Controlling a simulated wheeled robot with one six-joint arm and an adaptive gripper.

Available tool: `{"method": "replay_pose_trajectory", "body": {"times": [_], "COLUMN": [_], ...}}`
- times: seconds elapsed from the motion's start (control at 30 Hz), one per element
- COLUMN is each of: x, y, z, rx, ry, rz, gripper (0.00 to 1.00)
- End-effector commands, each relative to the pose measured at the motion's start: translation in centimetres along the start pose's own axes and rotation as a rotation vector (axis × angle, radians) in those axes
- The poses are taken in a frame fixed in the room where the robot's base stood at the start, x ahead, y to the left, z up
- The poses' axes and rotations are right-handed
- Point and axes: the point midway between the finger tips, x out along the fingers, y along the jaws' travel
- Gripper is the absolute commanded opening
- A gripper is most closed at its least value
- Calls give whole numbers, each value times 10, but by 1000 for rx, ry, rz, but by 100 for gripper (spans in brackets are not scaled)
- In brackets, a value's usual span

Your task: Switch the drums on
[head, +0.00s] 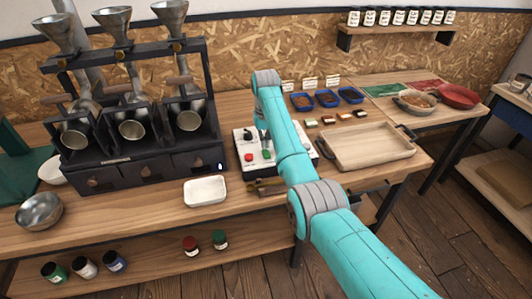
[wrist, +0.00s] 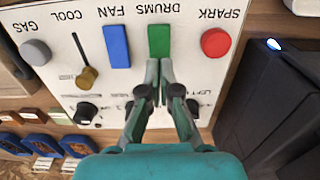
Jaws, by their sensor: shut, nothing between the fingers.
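The white control panel (head: 240,148) lies on the wooden bench to the right of the black roaster (head: 140,150). In the wrist view the panel (wrist: 190,75) appears upside down. Its green DRUMS switch (wrist: 159,38) sits between the blue FAN switch (wrist: 117,46) and the red round SPARK button (wrist: 215,42). My gripper (wrist: 158,64) is shut and empty, its fingertips at the lower edge of the green switch in the picture. I cannot tell whether they touch it, nor whether the switch is pressed. In the head view my arm hides part of the panel.
The panel also carries a grey GAS knob (wrist: 36,52), a COOL slider (wrist: 86,76) and a black knob (wrist: 85,112). A white dish (head: 205,191) stands left of my arm. A wooden tray (head: 368,147) and several blue trays (head: 327,98) stand to the right.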

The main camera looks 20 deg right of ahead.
Motion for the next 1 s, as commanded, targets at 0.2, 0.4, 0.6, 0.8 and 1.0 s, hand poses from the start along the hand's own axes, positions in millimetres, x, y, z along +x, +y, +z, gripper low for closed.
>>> {"method": "replay_pose_trajectory", "body": {"times": [0.2, 0.4, 0.6, 0.8, 1.0], "x": [-16, -29, -43, -51, -51], "y": [0, 0, 0, 0, 0], "z": [0, 0, 0, 0, 0], "rx": [0, 0, 0, 0, 0], "ry": [2, 1, 1, 1, 1], "rz": [0, 0, 0, 0, 0], "gripper": [0, 0, 0, 0, 0]}}
